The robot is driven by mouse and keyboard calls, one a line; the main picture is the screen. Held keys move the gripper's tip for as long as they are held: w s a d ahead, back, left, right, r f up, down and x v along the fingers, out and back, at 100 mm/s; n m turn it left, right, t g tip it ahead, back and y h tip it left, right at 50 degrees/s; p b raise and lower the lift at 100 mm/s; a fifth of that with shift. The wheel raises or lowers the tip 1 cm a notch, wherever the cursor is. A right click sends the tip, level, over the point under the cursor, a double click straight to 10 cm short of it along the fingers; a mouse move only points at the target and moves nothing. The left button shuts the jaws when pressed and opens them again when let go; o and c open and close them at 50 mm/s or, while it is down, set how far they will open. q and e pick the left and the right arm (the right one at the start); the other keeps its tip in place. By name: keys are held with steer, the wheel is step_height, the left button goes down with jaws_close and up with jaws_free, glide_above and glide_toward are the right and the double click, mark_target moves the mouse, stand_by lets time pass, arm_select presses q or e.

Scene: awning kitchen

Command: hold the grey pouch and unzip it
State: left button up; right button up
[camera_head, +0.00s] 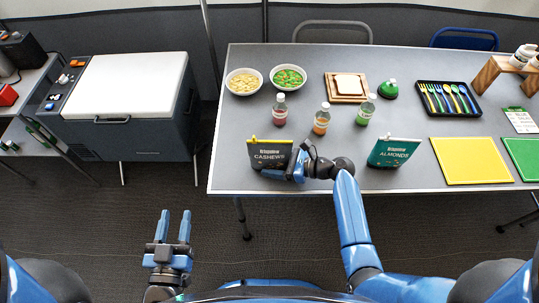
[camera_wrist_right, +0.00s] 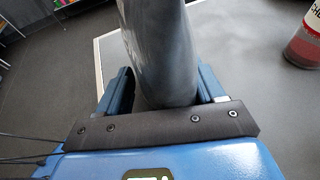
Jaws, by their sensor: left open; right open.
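The grey pouch (camera_head: 268,153), labelled CASHEWS, stands upright near the table's front left edge. A small yellow tab (camera_head: 254,138) shows at its top left corner. My right gripper (camera_head: 284,170) is at the pouch's lower right, with its jaws open. In the right wrist view the grey pouch (camera_wrist_right: 160,50) stands between the two blue fingers of the right gripper (camera_wrist_right: 163,88); contact cannot be made out. My left gripper (camera_head: 175,216) is open and empty, in front of the table's left corner, over the dark floor.
A green ALMONDS pouch (camera_head: 393,152) stands to the right. Bottles, including one with red contents (camera_head: 280,110), stand behind. Two bowls, one with yellowish pieces (camera_head: 243,82), are at the back left. A yellow mat (camera_head: 470,162) lies right. A white-lidded cooler (camera_head: 125,85) stands left of the table (camera_head: 225,120).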

steer(key=shift+a+f, duration=0.1)
steer(key=shift+a, duration=0.1)
steer(key=shift+c, duration=0.3)
steer(key=c, duration=0.7)
arm_select(q)
steer(key=shift+c, duration=0.9)
arm_select(e)
steer(key=shift+c, duration=0.4)
arm_select(q)
steer(key=m+h, duration=0.2)
steer(key=h, duration=0.1)
glide_toward(254, 139)
steer(key=w, duration=0.7)
steer(key=w+d, duration=0.1)
steer(key=w, duration=0.3)
steer(key=shift+w+d+r, duration=0.1)
steer(key=shift+w+d, duration=0.05)
steer(key=shift+w, duration=0.25)
